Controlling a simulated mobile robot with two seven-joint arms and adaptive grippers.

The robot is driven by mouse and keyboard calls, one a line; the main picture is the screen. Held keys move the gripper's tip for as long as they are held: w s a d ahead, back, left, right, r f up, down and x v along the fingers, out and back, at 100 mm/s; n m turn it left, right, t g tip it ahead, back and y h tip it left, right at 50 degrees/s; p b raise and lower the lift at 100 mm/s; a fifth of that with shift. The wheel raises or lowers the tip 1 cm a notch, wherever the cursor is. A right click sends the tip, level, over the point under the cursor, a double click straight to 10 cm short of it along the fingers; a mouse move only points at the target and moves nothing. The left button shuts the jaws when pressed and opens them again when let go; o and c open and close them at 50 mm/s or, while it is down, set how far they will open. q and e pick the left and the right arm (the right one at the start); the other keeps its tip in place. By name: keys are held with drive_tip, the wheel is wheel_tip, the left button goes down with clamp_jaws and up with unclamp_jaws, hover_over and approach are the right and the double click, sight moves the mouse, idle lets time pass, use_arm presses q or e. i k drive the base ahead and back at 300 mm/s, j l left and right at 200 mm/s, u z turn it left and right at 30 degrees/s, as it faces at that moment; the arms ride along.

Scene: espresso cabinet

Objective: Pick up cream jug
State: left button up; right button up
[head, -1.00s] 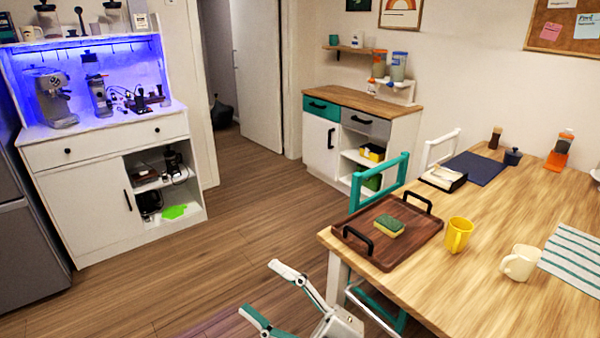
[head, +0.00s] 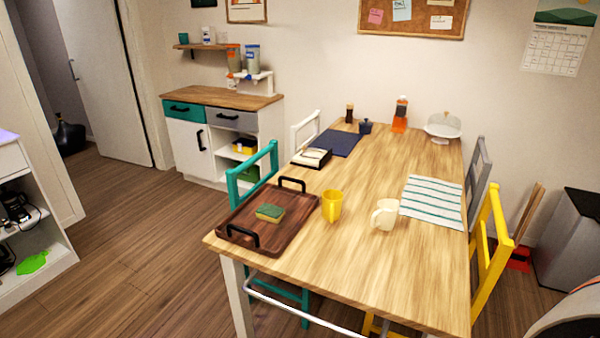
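The cream jug (head: 385,215) stands upright on the wooden dining table (head: 400,275), right of the yellow cup (head: 332,205). It is a small pale cream vessel with a handle on its left side. It stands apart from the cup and just left of the striped cloth (head: 432,200). Neither of my grippers is in view, so nothing shows touching the jug.
A brown tray (head: 290,229) with black handles holds a sponge (head: 270,212) at the table's left end. A teal chair (head: 252,172), a grey chair (head: 478,172) and a yellow chair (head: 490,250) stand around the table. Floor is clear at left.

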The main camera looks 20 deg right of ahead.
sight(384, 218)
drive_tip(key=z, duration=1.4)
